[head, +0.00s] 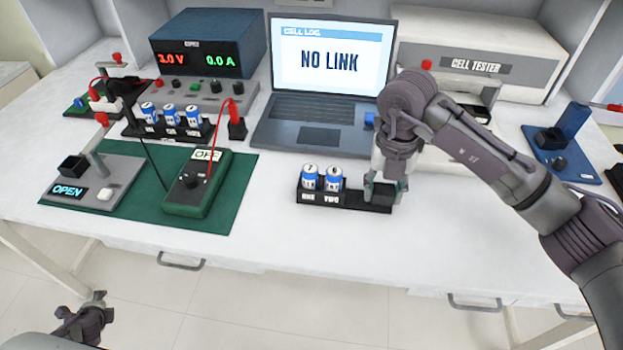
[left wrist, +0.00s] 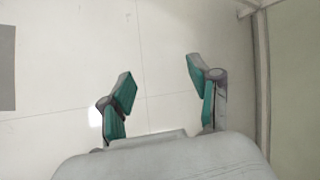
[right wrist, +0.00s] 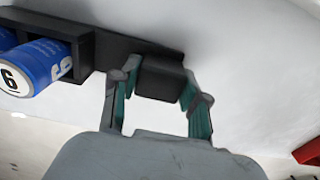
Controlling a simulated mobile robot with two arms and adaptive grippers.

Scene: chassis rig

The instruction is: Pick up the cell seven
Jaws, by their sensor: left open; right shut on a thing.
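A black rack (head: 352,205) with labels that look like ONE and TWO stands on the bench right of the green mat. It holds two blue-and-white cells upright. The left one (head: 309,178) looks marked 7, and the right one is cell six (head: 334,179), whose 6 shows clearly in the right wrist view (right wrist: 40,65). My right gripper (head: 383,192) is shut on the black block (right wrist: 160,78) at the rack's right end, not on a cell. My left gripper (head: 85,312) is open and empty over the floor, low at the left; its fingers also show in the left wrist view (left wrist: 160,75).
A back rack (head: 160,132) holds three more cells, their numbers unreadable. The mat (head: 225,215) carries a meter (head: 197,185) and a stand reading OPEN (head: 68,191). A laptop (head: 325,105) reads NO LINK. The bench between mat and front rack is clear.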

